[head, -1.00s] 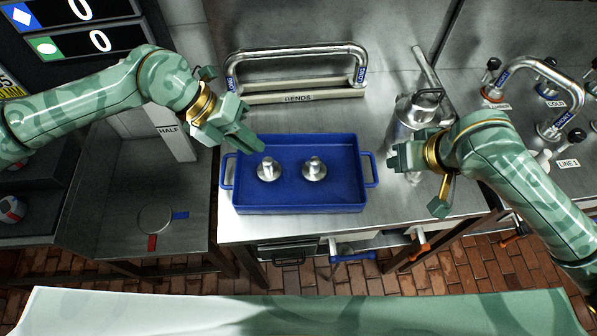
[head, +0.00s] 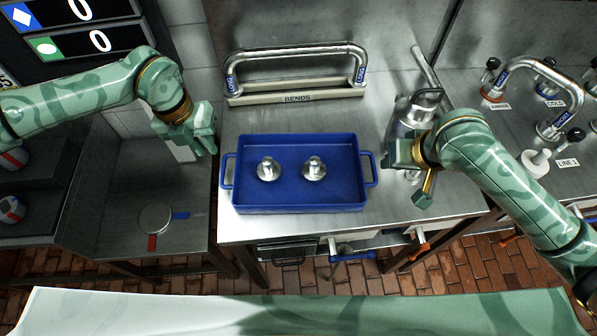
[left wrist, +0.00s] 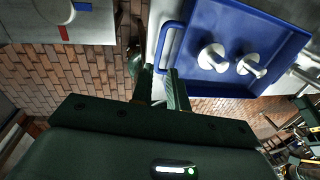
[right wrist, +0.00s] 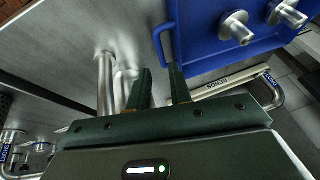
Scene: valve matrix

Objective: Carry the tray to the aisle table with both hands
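The blue tray (head: 300,203) sits on the steel table, with a loop handle at each short side. Two silver knobbed discs (head: 268,170) (head: 314,169) stand inside it. My left gripper (head: 207,143) is open and empty, above and just left of the tray's left handle (head: 226,171). In the left wrist view that handle (left wrist: 168,45) lies ahead of the fingers, apart from them. My right gripper (head: 404,178) is open and empty, to the right of the right handle (head: 373,170). In the right wrist view that handle (right wrist: 163,45) is ahead of the fingertips, with no clear contact.
A steel jug (head: 413,115) stands behind my right gripper. A bent pipe rests on the "BENDS" rack (head: 297,98) behind the tray. A lower steel table (head: 120,200) with a round disc is at left. A pipe panel (head: 550,100) is at right.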

